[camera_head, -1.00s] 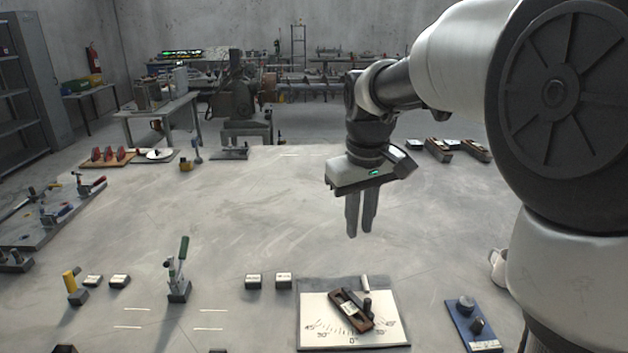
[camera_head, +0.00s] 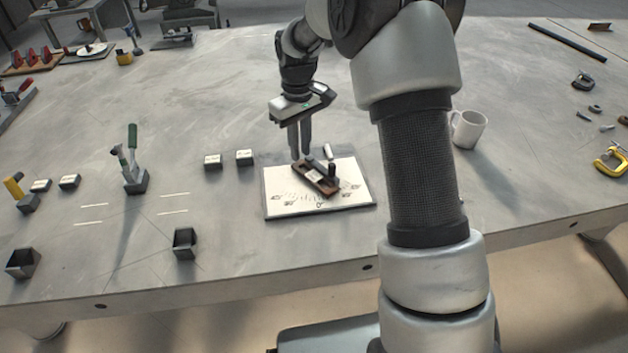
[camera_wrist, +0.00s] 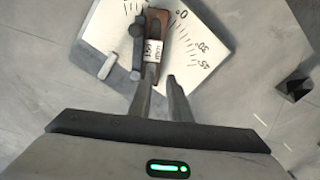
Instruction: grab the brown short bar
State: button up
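The brown short bar (camera_head: 318,180) lies slanted on a white board with an angle scale (camera_head: 282,207). My gripper (camera_head: 301,156) points down above the board's back edge, near the bar's back end. Contact with the bar cannot be told.
A small light grey pin (camera_head: 328,152) lies beside the bar. Small labelled blocks (camera_head: 245,157) and a green-handled clamp (camera_head: 131,165) stand left of the board. A white mug (camera_head: 468,129) stands right, beyond my arm. An open black box (camera_head: 185,243) sits near the table's front edge.

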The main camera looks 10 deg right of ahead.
aim_at(301, 171)
jog(key=shift+w+f+b, duration=0.15)
jog(key=shift+f+b, duration=0.2)
jog(key=shift+f, duration=1.4)
jog(key=shift+w+f+b, duration=0.1)
jog(key=shift+f+b, duration=0.25)
jog(key=shift+f, duration=1.35)
grip_shut()
jog(key=shift+r, duration=0.1)
